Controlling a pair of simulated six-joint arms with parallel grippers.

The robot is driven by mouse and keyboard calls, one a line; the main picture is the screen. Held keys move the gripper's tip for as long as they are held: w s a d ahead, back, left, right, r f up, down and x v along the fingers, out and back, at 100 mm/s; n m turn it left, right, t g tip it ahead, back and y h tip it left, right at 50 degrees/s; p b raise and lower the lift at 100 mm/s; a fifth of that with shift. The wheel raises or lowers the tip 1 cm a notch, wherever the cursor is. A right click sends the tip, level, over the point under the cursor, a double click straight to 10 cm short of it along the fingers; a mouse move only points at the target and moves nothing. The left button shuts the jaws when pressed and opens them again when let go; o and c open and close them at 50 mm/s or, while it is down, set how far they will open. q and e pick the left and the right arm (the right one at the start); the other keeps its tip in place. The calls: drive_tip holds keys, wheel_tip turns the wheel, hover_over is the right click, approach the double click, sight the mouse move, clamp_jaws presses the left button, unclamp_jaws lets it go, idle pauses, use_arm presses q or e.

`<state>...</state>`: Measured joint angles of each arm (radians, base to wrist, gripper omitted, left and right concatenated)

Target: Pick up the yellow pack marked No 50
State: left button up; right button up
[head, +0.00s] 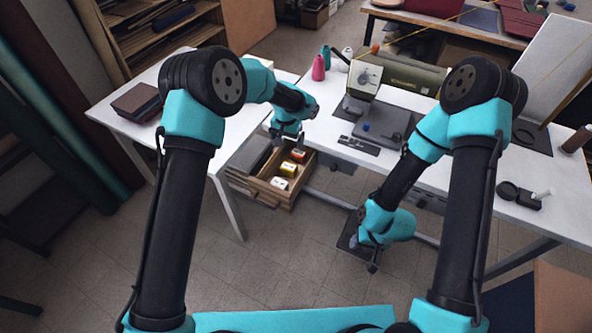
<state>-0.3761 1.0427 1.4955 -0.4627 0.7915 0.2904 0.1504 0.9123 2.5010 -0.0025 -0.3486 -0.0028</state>
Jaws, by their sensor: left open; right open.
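A yellow pack (289,168) lies in an open wooden drawer (262,190) under the white table, between a red pack (298,155) and a white pack (280,183). The print on the packs is too small to read. My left gripper (286,140) is open and empty, above the far end of the drawer, apart from the packs. My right gripper (363,256) is open and low over the floor, to the right of the drawer and away from the packs.
The white table (232,150) edges the drawer on the left. A dark book stack (137,103) lies at left. The floor between my arms is clear.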

sight(289, 166)
use_arm(q)
drive_tip(key=shift+d, duration=0.1)
wheel_tip(289, 166, down, 12)
drive_tip(key=shift+f, duration=0.1)
idle(0.7)
drive_tip(key=shift+f, duration=2.55)
drive_tip(key=c, duration=1)
drive_tip(key=shift+r, duration=0.1)
